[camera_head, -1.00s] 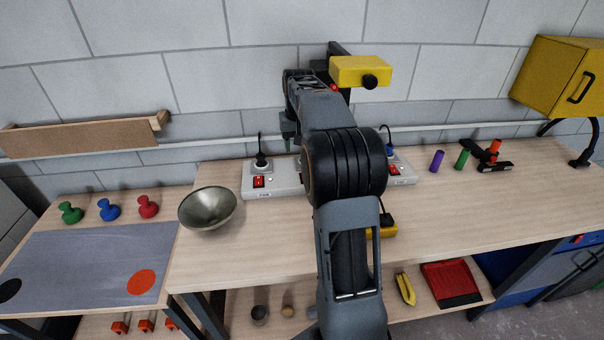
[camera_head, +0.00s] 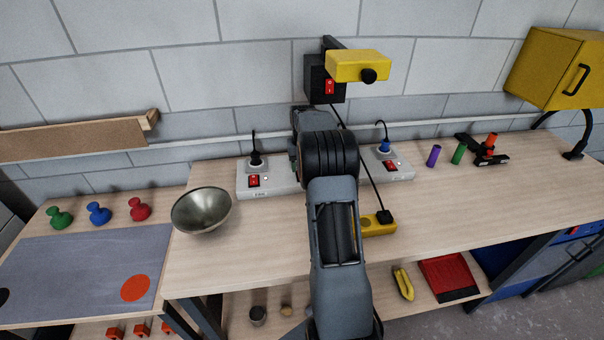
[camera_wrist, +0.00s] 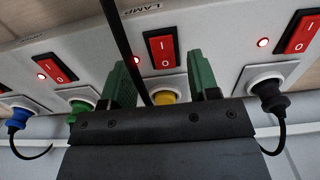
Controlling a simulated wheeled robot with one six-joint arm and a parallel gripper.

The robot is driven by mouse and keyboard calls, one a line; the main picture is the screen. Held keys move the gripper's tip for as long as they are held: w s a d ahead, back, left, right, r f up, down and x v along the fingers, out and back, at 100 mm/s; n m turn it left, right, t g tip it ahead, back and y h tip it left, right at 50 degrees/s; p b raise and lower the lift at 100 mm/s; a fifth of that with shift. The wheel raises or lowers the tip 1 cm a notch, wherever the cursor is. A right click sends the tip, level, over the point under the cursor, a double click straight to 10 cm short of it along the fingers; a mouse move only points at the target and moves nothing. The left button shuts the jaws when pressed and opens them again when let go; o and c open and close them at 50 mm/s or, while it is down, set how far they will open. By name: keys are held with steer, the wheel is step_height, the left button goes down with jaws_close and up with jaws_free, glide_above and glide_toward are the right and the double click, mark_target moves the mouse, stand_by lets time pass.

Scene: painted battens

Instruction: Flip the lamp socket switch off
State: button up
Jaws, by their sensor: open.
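In the wrist view the lamp socket switch (camera_wrist: 160,48) is a red rocker marked I and O, beside a "LAMP" label (camera_wrist: 140,8). A small red light (camera_wrist: 137,59) glows beside it; which side of the rocker is pressed is unclear. A yellow plug (camera_wrist: 165,97) sits in the socket by this switch. My gripper (camera_wrist: 160,64) is open and empty, its green fingertips on either side of the switch and plug in the picture; contact cannot be judged. In the head view my arm hides this switch, and the power strip (camera_head: 252,194) shows on both sides.
Red switches (camera_wrist: 53,67) (camera_wrist: 300,33) flank it, with green (camera_wrist: 82,104), blue (camera_wrist: 20,117) and black plugs (camera_wrist: 270,95). A black cable (camera_wrist: 120,45) crosses near the left finger. A metal bowl (camera_head: 202,210) stands left; a yellow box (camera_head: 377,224) is nearer.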

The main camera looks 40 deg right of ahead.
steer(key=shift+f, duration=2)
steer(key=shift+a, duration=0.1)
steer(key=shift+c, duration=0.3)
steer(key=c, duration=0.9)
steer(key=shift+o, duration=0.2)
steer(key=r+g+p, duration=0.1)
steer(key=p, duration=0.3)
steer(key=shift+w+y, duration=0.15)
steer(key=shift+y, duration=0.15)
steer(key=shift+w+f+g+y+p, duration=0.15)
steer(key=shift+f+g+y+p, duration=0.2)
steer(key=shift+g+p, duration=0.55)
steer(key=shift+r, duration=0.1)
steer(key=o, duration=0.9)
